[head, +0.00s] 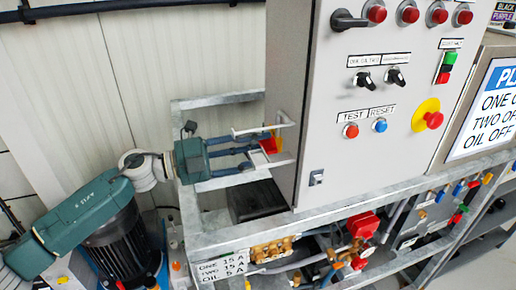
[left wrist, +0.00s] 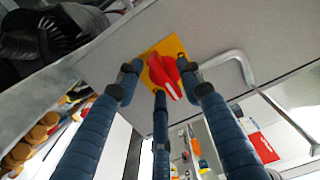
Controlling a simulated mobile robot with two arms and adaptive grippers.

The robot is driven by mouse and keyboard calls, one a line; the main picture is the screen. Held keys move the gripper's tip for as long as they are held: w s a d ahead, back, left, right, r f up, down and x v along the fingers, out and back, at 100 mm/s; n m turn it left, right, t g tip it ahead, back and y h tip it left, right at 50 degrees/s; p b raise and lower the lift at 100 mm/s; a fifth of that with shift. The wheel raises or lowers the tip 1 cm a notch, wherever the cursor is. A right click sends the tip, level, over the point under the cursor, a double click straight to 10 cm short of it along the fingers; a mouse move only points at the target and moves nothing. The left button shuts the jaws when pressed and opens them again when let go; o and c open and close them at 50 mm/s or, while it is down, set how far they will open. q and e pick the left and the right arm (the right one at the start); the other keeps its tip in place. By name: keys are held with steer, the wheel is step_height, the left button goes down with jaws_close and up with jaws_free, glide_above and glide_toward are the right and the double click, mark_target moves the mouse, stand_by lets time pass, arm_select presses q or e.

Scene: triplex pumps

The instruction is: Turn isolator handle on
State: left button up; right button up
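The isolator handle (head: 269,145) is a red rotary knob on a yellow square plate, on the left side wall of the grey control cabinet. In the left wrist view the red knob (left wrist: 165,76) sits tilted on its yellow plate (left wrist: 172,48). My left gripper (head: 253,151) reaches in from the left with its blue fingers pointing at the knob. In the left wrist view the fingertips (left wrist: 160,82) stand spread around the knob, with a gap on the left side. Whether any fingertip touches it is unclear. My right gripper is not in view.
A metal grab bar (left wrist: 275,100) stands out from the cabinet wall close to the fingers. The cabinet front (head: 375,95) carries buttons, switches and a red emergency stop (head: 433,120). A black motor (head: 122,248) stands at lower left.

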arm_select(q)
steer(key=shift+a, duration=0.1)
steer(key=v, duration=1.1)
steer(key=shift+s+a, duration=0.2)
steer(key=shift+a, duration=0.15)
